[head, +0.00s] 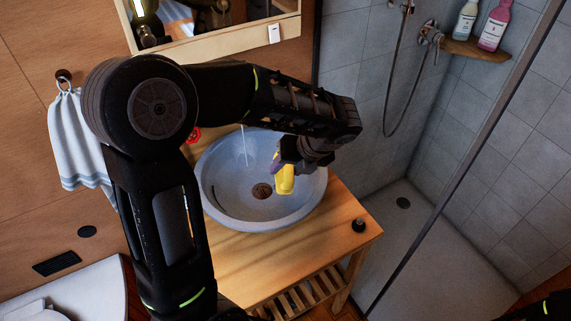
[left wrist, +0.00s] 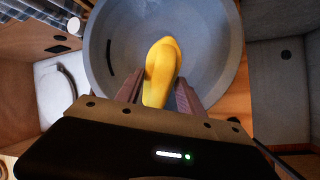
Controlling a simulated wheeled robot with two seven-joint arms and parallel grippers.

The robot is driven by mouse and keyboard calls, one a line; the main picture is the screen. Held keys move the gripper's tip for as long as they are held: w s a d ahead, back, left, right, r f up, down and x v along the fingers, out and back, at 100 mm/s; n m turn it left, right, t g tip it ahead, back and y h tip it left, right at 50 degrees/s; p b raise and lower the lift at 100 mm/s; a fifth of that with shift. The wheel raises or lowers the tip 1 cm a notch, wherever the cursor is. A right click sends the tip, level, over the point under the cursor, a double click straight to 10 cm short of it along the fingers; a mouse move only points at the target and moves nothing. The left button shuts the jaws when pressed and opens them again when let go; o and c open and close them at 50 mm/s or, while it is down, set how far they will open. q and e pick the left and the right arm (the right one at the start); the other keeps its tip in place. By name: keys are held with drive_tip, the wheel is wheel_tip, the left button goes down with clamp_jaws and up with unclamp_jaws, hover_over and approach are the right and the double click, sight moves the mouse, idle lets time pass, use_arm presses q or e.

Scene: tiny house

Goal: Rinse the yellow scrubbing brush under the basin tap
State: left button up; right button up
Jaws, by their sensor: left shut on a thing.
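The yellow scrubbing brush (head: 284,181) is held over the right part of the grey round basin (head: 222,205), with the drain below and to its left. My left gripper (head: 285,163) is shut on the brush. In the left wrist view, the brush (left wrist: 162,62) sticks out from between the fingers (left wrist: 160,92) over the basin (left wrist: 216,85). A thin pale stream of water (head: 245,147) falls into the basin to the left of the brush, apart from it. The tap's spout is hidden behind my left arm. My right gripper is not in view.
The basin stands on a wooden counter (head: 235,262). A small round black object (head: 358,225) sits at its right. A mirror (head: 215,35) hangs behind. A striped towel (head: 78,140) hangs at left. A shower with a glass edge and a bottle shelf (head: 475,47) is at right.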

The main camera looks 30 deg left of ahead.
use_arm(q)
drive_tip(key=shift+a, duration=0.2)
drive_tip(key=shift+w+a+f, duration=0.1)
drive_tip(key=shift+a+f, duration=0.1)
drive_tip(key=shift+a, duration=0.35)
drive_tip(key=w+a+f+b, duration=0.1)
drive_tip(key=w+a+f, duration=0.1)
drive_tip(key=a, duration=1)
drive_tip(key=shift+a+f, duration=0.2)
drive_tip(key=shift+a, duration=0.05)
drive_tip(key=shift+d, duration=0.15)
drive_tip(key=shift+s+d, duration=0.2)
drive_tip(key=shift+d, duration=1.1)
drive_tip(key=shift+s+d, duration=0.2)
drive_tip(key=shift+d, duration=1.05)
drive_tip(key=shift+s+d, duration=0.2)
drive_tip(key=shift+d, duration=1.1)
drive_tip(key=shift+r, duration=0.1)
